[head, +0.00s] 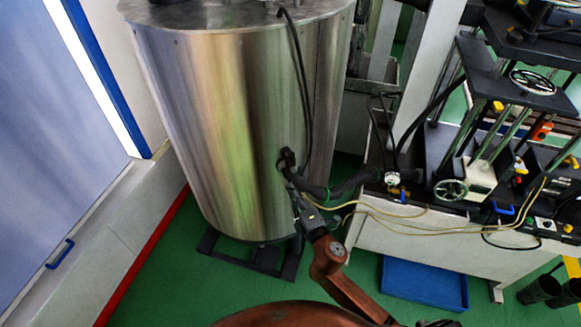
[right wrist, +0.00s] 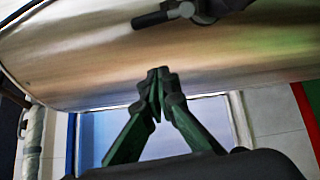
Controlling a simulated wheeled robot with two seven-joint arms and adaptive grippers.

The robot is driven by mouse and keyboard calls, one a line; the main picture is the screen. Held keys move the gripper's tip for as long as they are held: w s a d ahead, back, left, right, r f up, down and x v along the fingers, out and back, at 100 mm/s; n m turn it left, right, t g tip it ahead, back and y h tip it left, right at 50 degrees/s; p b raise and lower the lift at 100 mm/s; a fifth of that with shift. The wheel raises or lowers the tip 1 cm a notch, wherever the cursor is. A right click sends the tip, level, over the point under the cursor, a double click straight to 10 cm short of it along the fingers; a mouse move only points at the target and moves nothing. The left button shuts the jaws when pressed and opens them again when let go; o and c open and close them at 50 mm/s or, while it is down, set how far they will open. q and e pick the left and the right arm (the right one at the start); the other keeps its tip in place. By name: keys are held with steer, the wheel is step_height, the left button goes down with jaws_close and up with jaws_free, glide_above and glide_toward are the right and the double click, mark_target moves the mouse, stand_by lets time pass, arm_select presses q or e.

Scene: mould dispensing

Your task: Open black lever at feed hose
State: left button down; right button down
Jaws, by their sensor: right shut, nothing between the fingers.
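The feed hose is a thick black hose (head: 345,188) that runs from a black fitting (head: 287,160) low on the steel tank towards the machine on the right. In the right wrist view a black lever (right wrist: 152,18) sticks out to the left from a dark fitting (right wrist: 208,8) at the top edge. My right gripper (head: 294,190) is just below the fitting in the head view. Its green fingers (right wrist: 157,80) are shut with nothing between them, and they appear apart from the lever. In the head view the lever is too small to tell from the fitting. My left gripper is not in view.
The large steel tank (head: 225,110) stands on a dark base frame (head: 262,262). Thin yellowish cables (head: 400,212) hang near my right wrist. A white bench (head: 400,245) with machinery stands to the right, a blue bin (head: 424,283) below it. Green floor shows left of the tank.

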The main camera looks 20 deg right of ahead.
mark_target(292, 161)
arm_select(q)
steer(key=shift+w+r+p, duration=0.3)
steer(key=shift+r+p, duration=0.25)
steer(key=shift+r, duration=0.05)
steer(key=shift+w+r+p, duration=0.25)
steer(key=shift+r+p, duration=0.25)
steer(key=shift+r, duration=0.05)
arm_select(e)
steer(key=w+d, duration=0.2)
steer(key=w, duration=0.7)
steer(key=shift+w+d+r, duration=0.15)
steer(key=shift+w+d, duration=0.1)
steer(key=shift+w, duration=0.05)
steer(key=shift+w+d+r+m, duration=0.1)
steer(key=shift+d+r+m, duration=0.1)
steer(key=shift+d+m, duration=0.6)
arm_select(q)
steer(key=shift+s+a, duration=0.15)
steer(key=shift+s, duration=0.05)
arm_select(e)
steer(key=shift+d, duration=0.1)
